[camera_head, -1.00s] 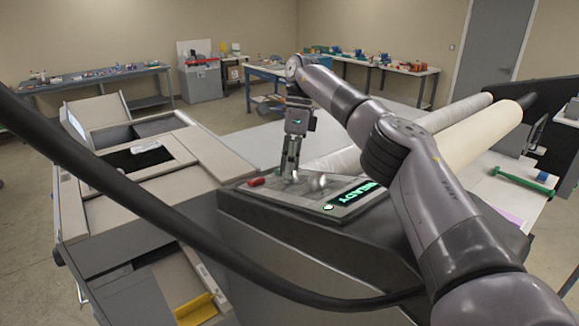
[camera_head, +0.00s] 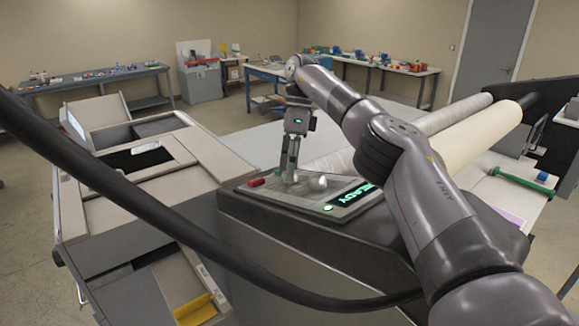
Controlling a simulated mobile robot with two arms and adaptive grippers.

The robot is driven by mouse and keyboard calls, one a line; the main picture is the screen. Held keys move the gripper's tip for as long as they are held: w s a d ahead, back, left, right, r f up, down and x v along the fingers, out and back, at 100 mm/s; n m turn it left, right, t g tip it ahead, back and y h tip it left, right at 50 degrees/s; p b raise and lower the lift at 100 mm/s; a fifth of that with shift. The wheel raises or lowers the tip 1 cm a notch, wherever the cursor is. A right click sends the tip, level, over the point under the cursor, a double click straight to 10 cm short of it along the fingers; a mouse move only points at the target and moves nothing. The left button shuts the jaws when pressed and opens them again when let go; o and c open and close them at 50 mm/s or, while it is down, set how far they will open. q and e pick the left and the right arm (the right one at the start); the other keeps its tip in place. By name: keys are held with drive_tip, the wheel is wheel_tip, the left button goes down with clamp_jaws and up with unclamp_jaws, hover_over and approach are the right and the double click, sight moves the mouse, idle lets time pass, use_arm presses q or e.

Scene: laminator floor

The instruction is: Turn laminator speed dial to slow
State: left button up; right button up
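The laminator's dark control panel (camera_head: 345,209) is in the middle of the head view. It carries a green lit READY display (camera_head: 354,194), a red knob or button (camera_head: 257,182) on the left and a pale, shiny knob (camera_head: 322,182). My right gripper (camera_head: 290,180) points down at the panel between the red and pale knobs. Its fingers are close together, with a small pale part at their tips. The fingers hide most of that part, so I cannot tell whether they grip a dial there. No dial markings are readable. My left gripper is out of view.
Rollers with a cream roll (camera_head: 478,137) lie behind my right arm. A green-handled tool (camera_head: 522,180) lies on the right-hand surface. A beige cabinet (camera_head: 212,157) with open compartments stands left of the panel. A black hose-like bar crosses the foreground. Workbenches line the back wall.

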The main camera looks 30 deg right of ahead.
drive_tip(key=shift+m, duration=0.3)
idle(0.4)
